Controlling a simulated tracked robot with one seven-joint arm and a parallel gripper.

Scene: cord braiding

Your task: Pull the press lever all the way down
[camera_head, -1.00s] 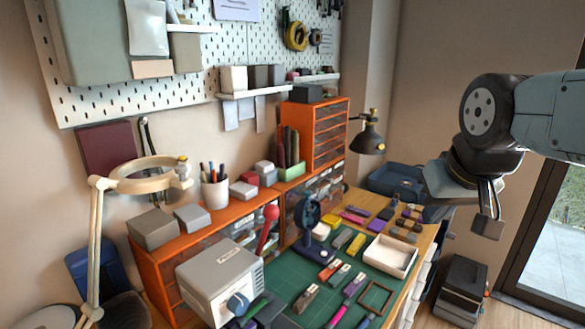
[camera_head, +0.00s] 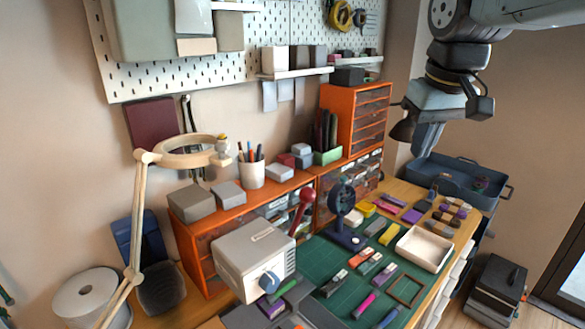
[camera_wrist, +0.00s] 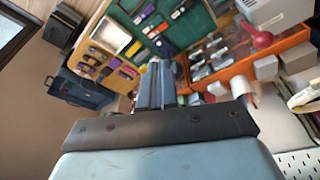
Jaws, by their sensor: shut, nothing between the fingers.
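The press lever (camera_head: 303,207) has a round red knob and a red shaft. It stands nearly upright, leaning slightly right, at the right side of a grey boxy machine (camera_head: 258,252) with a blue knob. The lever's foot is hidden. In the wrist view the red lever (camera_wrist: 262,40) shows at upper right, beside the grey machine (camera_wrist: 268,10). My gripper (camera_head: 421,152) is high at the upper right, above the far right end of the bench, well apart from the lever. Its fingers (camera_wrist: 160,68) are shut and empty.
A green mat (camera_head: 330,262) holds several small tools and a white tray (camera_head: 424,248). A dark blue round-headed stand (camera_head: 341,205) is right of the lever. Orange drawers (camera_head: 358,120) stand behind, and a ring lamp (camera_head: 190,150) at left. A blue bin (camera_head: 460,180) lies beyond the bench.

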